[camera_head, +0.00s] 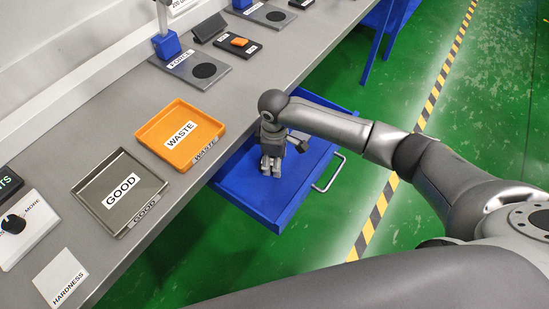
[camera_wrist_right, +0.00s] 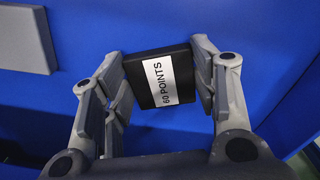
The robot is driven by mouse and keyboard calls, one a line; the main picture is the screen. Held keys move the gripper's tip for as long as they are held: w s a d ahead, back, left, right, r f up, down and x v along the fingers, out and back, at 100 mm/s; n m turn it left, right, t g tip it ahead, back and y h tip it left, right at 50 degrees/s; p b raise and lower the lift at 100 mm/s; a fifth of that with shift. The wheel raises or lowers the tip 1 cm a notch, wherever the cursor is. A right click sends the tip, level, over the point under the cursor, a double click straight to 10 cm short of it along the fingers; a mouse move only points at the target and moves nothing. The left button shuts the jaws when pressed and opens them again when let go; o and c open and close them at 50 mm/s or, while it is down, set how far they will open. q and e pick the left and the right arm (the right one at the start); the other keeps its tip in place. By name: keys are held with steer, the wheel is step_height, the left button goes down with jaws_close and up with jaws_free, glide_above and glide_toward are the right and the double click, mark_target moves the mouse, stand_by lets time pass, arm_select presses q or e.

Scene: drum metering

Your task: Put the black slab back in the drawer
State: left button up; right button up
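The black slab (camera_wrist_right: 150,70) carries a white "60 POINTS" label and shows in the right wrist view. My right gripper (camera_wrist_right: 160,62) has its fingers on either side of the slab and appears to be shut on it. In the head view my right gripper (camera_head: 271,170) points down inside the open blue drawer (camera_head: 245,195), low over its bottom. There the gripper hides the slab. I cannot tell whether the slab touches the drawer bottom (camera_wrist_right: 75,25). My left gripper is not in view.
A grey flat piece (camera_wrist_right: 25,38) lies in the drawer beside the gripper. The drawer's handle (camera_head: 330,175) faces right. The grey bench (camera_head: 235,100) above holds an orange WASTE tray (camera_head: 160,150), a grey GOOD tray (camera_head: 95,190) and a FORCE plate (camera_head: 185,72).

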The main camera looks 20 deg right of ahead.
steer(key=o, duration=0.4)
step_height(320, 180, up, 12)
steer(key=shift+r, duration=0.15)
stand_by(0.3)
stand_by(0.5)
